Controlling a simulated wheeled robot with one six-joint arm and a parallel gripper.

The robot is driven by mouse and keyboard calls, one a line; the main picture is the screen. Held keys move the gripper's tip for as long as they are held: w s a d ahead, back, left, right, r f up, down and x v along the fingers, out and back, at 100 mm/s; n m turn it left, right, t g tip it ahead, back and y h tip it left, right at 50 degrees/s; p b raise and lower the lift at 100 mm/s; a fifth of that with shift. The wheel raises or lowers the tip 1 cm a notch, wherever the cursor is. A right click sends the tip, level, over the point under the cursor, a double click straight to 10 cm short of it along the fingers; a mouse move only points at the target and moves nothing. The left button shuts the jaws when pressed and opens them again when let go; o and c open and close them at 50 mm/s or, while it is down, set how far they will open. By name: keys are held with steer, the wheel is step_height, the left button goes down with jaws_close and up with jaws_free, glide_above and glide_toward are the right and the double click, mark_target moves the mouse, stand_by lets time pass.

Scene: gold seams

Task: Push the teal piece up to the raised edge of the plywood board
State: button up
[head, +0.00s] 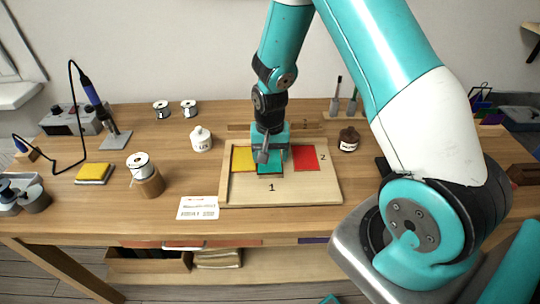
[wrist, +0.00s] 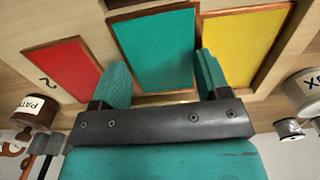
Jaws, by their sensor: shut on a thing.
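The teal piece (head: 270,170) lies on the plywood board (head: 310,190), between the yellow piece (head: 243,159) and the red piece (head: 306,158). In the wrist view the teal piece (wrist: 152,45) is a flat pane with a copper-coloured border. My gripper (head: 268,156) is over its far part, and in the wrist view my gripper (wrist: 161,72) has one finger at each side of it, shut on it. The fingers and wrist hide part of the piece in the head view. The board's raised edge (head: 225,175) shows along its left side.
A white label card (head: 198,208) lies left of the board. A spool on a wooden stand (head: 148,183), a white bottle (head: 201,139) and a brown jar (head: 348,139) stand around it. The board's front part, marked 1, is bare.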

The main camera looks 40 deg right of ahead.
mark_target(270, 159)
steer(key=shift+w+d+f, duration=0.2)
steer(key=shift+w+d, duration=0.05)
steer(key=shift+w, duration=0.05)
steer(key=o, duration=1)
steer(key=shift+a, duration=0.1)
steer(key=r, duration=1.7)
steer(key=shift+s+r+b, duration=0.2)
steer(key=shift+r+b, duration=0.1)
steer(key=shift+r, duration=0.1)
